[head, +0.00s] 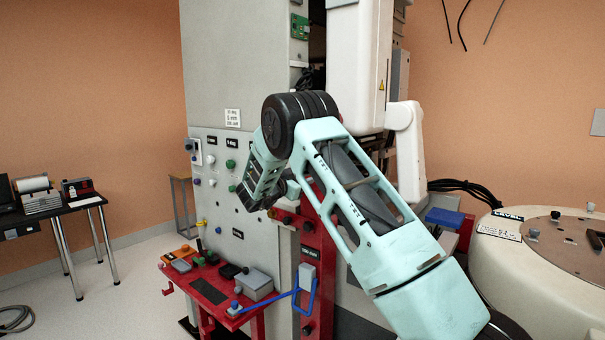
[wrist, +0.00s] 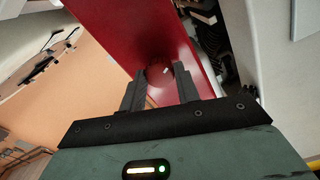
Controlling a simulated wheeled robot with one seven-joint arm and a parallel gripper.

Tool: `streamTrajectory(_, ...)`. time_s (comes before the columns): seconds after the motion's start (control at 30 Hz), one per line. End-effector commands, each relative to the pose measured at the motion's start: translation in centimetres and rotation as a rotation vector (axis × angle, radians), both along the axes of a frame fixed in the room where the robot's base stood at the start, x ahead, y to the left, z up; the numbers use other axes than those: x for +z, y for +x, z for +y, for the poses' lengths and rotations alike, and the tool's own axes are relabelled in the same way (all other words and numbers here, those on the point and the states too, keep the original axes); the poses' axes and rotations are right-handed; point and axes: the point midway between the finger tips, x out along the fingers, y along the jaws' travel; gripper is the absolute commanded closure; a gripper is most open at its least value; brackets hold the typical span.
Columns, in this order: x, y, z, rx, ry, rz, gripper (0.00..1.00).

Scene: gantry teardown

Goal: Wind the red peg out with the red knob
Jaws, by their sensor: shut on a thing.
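In the wrist view my gripper (wrist: 160,74) has its two dark fingers on either side of a dark red round knob (wrist: 158,88), which sits on a long red panel (wrist: 120,30). The fingers are shut on this red knob, a small pale mark showing near their tips. In the head view the red panel (head: 316,262) stands upright beside the grey cabinet, and my arm crosses in front of it. My gripper and the held knob are mostly hidden there behind the arm. I cannot make out the red peg in either view.
The grey cabinet (head: 215,160) carries several coloured knobs. A red bench (head: 222,313) with small boxes and tools stands at its foot. A blue bent handle (head: 305,297) hangs by the red panel. A round cream housing (head: 545,270) stands at right.

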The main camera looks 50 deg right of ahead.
Motion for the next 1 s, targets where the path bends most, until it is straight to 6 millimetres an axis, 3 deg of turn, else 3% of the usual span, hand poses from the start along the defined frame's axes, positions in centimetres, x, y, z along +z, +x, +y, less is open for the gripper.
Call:
streamTrajectory(0.77,-0.3,0.06,0.2,0.003,-0.003,0.103,0.91)
streamTrajectory(0.8,-0.31,0.05,0.19,0.003,-0.003,0.103,0.6)
streamTrajectory(0.83,-0.31,0.05,0.19,0.003,-0.004,0.103,0.52)
streamTrajectory(0.87,-0.29,0.05,0.18,0.003,-0.004,0.102,0.47)
streamTrajectory(1.0,-0.19,0.03,0.11,0.002,-0.005,0.1,0.47)
